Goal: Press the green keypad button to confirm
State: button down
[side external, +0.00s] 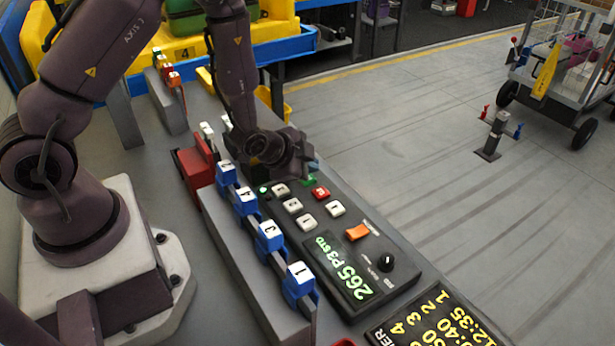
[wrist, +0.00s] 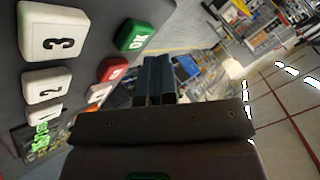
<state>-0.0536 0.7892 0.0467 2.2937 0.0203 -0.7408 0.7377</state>
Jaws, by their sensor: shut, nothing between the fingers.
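The green keypad button (side external: 309,181) is at the far end of the dark keypad box (side external: 404,279), partly hidden by my gripper in the side view. In the wrist view the green button (wrist: 145,35) shows at the upper left with a white mark on its face. My gripper (side external: 313,166) is shut and empty, just above the far end of the keypad. In the wrist view its closed fingers (wrist: 157,62) are right of and below the green button, with a visible gap in the picture. The button's depth of travel cannot be told.
The red button (side external: 320,192) is beside the green one, near white number keys (side external: 306,222). The box also carries a lit display (side external: 343,268), an orange switch (side external: 358,232) and a black knob (side external: 386,264). A row of blue numbered tags (side external: 269,236) stands left of it.

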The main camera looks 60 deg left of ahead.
jog(key=shift+r, duration=0.1)
jog(key=shift+r, duration=2.5)
jog(key=s+f+n+g, duration=0.1)
jog(key=s, duration=0.1)
jog(key=s+f+n+g, duration=0.1)
jog(key=s+g, duration=0.1)
jog(key=shift+d+f, duration=0.15)
jog(key=s+d+r+n, duration=0.1)
jog(key=s+r+n, duration=0.1)
jog(key=s+r, duration=0.3)
jog(key=s+d+r+n, duration=0.1)
jog(key=s+r, duration=0.4)
jog(key=r, duration=0.7)
jog(key=s+d+r+n+h, duration=0.1)
jog(key=s+r+n, duration=0.1)
jog(key=s+r, duration=0.4)
notch_tip(320, 180, up, 3)
jog(key=shift+d+f+n+g, duration=0.15)
jog(key=shift+d+n+g, duration=0.15)
jog(key=shift+d+n, duration=0.1)
jog(key=shift+s, duration=0.1)
